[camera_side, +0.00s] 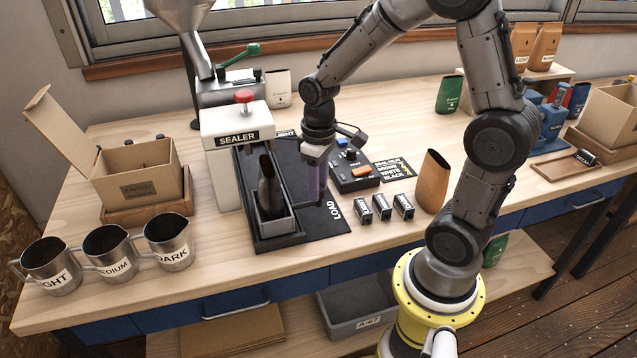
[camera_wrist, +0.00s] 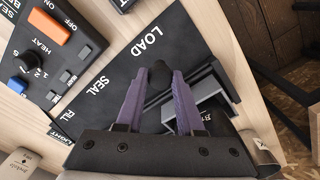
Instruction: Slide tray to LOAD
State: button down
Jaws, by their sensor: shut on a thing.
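The grey tray (camera_side: 279,229) sits at the front end of the black slide base (camera_side: 292,240), close to the printed LOAD label (camera_side: 334,210). A dark bag (camera_side: 268,190) stands upright in the tray. My gripper (camera_side: 317,198) points down just right of the tray, its purple fingers in front of the black mat. In the wrist view its fingertips (camera_wrist: 159,74) close around a dark round knob (camera_wrist: 160,73). The tray's grey rim (camera_wrist: 208,86) shows beside the right finger there. The link between knob and tray is hidden by the finger.
The white sealer (camera_side: 236,135) with a red knob stands behind the tray. A control box (camera_side: 352,172) lies right of my gripper. Several small black blocks (camera_side: 383,208) and a brown bag (camera_side: 434,182) stand farther right. Steel jugs (camera_side: 168,242) stand at the left front.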

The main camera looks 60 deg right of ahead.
jog(key=c, duration=0.5)
grip_release()
jog(key=shift+s+a, duration=0.15)
jog(key=shift+a, duration=0.05)
jog(key=shift+r, duration=0.15)
notch_tip(320, 180, up, 14)
jog(key=shift+f, duration=0.2)
jog(key=s+a+r+n+t, duration=0.1)
jog(key=s+a+r+t, duration=0.3)
jog(key=s, duration=0.4)
jog(key=shift+m+t, duration=0.5)
jog(key=shift+t, duration=0.3)
jog(key=s+a+f, duration=0.2)
jog(key=s, duration=0.1)
jog(key=s+a+f, duration=0.1)
jog(key=f, duration=0.1)
jog(key=shift+s, duration=0.3)
